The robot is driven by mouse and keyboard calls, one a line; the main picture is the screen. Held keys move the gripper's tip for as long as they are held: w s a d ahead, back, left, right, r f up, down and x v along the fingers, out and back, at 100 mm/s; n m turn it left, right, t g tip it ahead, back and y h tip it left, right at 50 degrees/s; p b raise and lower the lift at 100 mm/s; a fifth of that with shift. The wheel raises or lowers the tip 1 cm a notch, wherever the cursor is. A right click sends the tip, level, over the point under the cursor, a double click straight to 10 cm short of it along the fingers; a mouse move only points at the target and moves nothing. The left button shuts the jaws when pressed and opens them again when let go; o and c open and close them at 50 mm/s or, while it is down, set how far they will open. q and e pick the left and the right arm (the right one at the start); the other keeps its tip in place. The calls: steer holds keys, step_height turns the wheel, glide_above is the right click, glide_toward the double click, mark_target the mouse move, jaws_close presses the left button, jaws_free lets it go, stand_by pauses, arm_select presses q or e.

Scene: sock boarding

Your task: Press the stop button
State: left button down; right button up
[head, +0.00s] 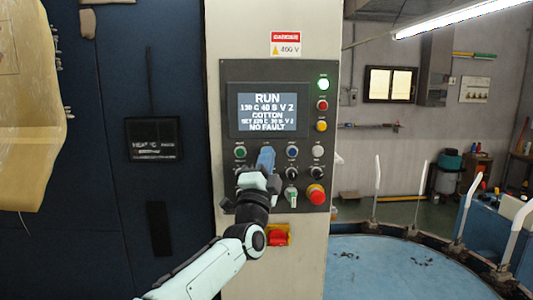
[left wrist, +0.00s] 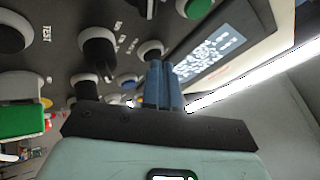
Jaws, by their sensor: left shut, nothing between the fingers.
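A grey control panel (head: 280,140) on a pale column carries rows of round buttons. Its screen (head: 267,112) reads RUN, COTTON and NO FAULT. My left gripper (head: 265,158) is shut and empty in front of the upper button row, between a green button (head: 240,152) and a blue button (head: 292,152). It hides the button spot behind it. The small labels are too blurred for me to tell which is the stop button. In the left wrist view the blue fingertips (left wrist: 160,66) are close to a dark button (left wrist: 150,50); I cannot tell if they touch. My right gripper is out of view.
A red mushroom knob (head: 316,194) and a green switch (head: 291,196) sit low on the panel. Green, red (head: 322,104) and yellow lamps stand beside the screen. A red handle (head: 278,238) is below. A round blue table (head: 375,265) with upright white boards is at right.

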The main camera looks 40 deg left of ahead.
arm_select(q)
steer(key=shift+w+a, duration=0.1)
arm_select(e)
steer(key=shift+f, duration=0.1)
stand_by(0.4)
arm_select(q)
steer(key=shift+s+d+b, duration=0.3)
steer(key=shift+s+d, duration=0.25)
steer(key=shift+s, duration=0.15)
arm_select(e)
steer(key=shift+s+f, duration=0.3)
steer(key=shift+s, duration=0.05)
arm_select(q)
steer(key=shift+s+d+b, duration=0.65)
steer(key=shift+s+d, duration=0.95)
steer(key=shift+s, duration=0.25)
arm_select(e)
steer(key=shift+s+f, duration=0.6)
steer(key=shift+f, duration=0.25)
